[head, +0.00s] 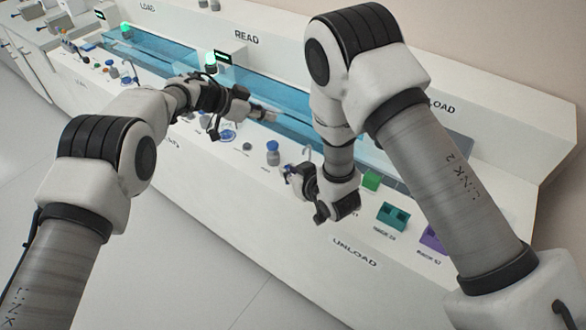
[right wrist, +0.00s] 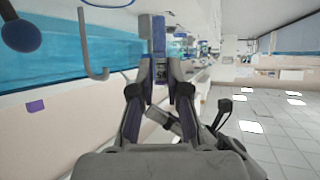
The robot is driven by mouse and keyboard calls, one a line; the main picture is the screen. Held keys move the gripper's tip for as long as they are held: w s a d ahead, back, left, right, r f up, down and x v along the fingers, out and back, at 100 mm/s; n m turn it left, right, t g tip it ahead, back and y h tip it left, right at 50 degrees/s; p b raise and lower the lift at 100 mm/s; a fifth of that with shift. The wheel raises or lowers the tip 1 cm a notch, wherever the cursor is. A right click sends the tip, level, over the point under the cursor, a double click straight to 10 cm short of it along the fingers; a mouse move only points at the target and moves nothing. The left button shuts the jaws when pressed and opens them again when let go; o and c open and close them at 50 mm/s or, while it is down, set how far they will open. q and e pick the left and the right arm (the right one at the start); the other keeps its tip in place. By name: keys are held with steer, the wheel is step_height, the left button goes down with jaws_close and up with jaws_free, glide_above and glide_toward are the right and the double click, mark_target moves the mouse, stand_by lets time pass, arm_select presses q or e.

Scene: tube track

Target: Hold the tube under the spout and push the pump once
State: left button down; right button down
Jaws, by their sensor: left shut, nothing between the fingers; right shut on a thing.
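My right gripper (right wrist: 160,80) is shut on the tube (right wrist: 158,38), a narrow grey-blue piece that sticks out past the fingertips in the right wrist view. In the head view this gripper (head: 290,174) is low at the bench front, just below the pump; the tube is too small to make out there. The pump (head: 273,153) is a blue-topped bottle on the bench. The hooked spout (head: 307,152) stands to its right; it also shows in the right wrist view (right wrist: 88,45), left of and apart from the tube. My left gripper (head: 268,115) is shut and empty, above the pump.
A blue transparent channel (head: 290,98) runs along the bench behind the pump. A green block (head: 371,180), a teal rack (head: 393,215) and a purple rack (head: 434,238) are to the right. Floor in front is clear.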

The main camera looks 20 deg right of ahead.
steer(key=r+p, duration=0.1)
steer(key=s+a+r+p, duration=0.1)
steer(key=a+r+p, duration=0.1)
steer(key=shift+s+r, duration=0.3)
steer(key=shift+r, duration=0.1)
